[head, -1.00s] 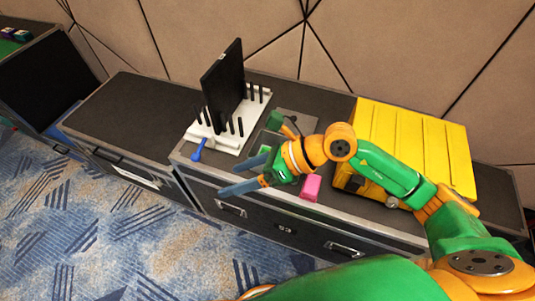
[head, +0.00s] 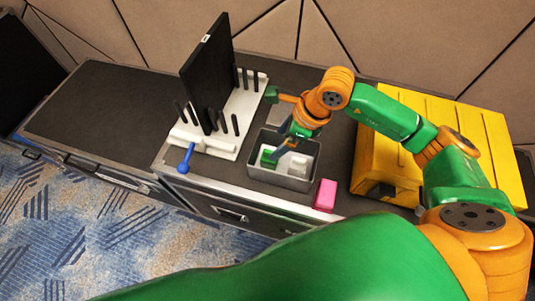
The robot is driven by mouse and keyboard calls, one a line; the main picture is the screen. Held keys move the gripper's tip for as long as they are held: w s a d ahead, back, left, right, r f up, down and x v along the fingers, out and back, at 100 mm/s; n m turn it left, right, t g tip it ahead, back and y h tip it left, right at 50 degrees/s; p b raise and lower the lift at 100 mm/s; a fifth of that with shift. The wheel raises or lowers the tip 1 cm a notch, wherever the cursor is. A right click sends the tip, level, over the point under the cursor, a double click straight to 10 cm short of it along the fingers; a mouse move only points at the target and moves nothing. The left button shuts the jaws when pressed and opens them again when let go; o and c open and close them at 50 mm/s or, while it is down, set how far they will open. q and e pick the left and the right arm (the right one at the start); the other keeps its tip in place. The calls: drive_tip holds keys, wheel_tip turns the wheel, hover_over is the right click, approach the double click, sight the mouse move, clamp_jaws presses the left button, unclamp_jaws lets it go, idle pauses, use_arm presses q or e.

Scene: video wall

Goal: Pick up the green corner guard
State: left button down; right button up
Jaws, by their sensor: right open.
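The green corner guard (head: 267,158) lies in the left part of a small grey bin (head: 283,180) on the case top. A white piece (head: 299,161) lies in the bin's right part. My right gripper (head: 280,150) is open and points down into the bin, with its fingers close to the green guard and partly in front of it. I cannot tell whether they touch it. My left gripper is not in view.
A white rack (head: 240,115) with black pegs holds an upright black panel (head: 208,75) to the left. A blue-handled tool (head: 186,158) lies at the rack's front. A pink block (head: 325,195) sits right of the bin, and a yellow case (head: 450,140) stands farther right.

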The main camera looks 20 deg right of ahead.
sight(267, 155)
wheel_tip(267, 155, down, 4)
drive_tip(key=b, duration=0.2)
drive_tip(key=shift+b, duration=0.3)
drive_tip(key=x, duration=0.2)
drive_tip(key=p+x, duration=0.1)
drive_tip(key=x, duration=0.1)
drive_tip(key=a+x, duration=0.1)
drive_tip(key=x, duration=0.1)
drive_tip(key=shift+w+a+f, duration=0.15)
drive_tip(key=shift+w, duration=0.25)
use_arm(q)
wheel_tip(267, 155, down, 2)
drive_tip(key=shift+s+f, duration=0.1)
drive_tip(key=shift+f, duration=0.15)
use_arm(e)
clamp_jaws()
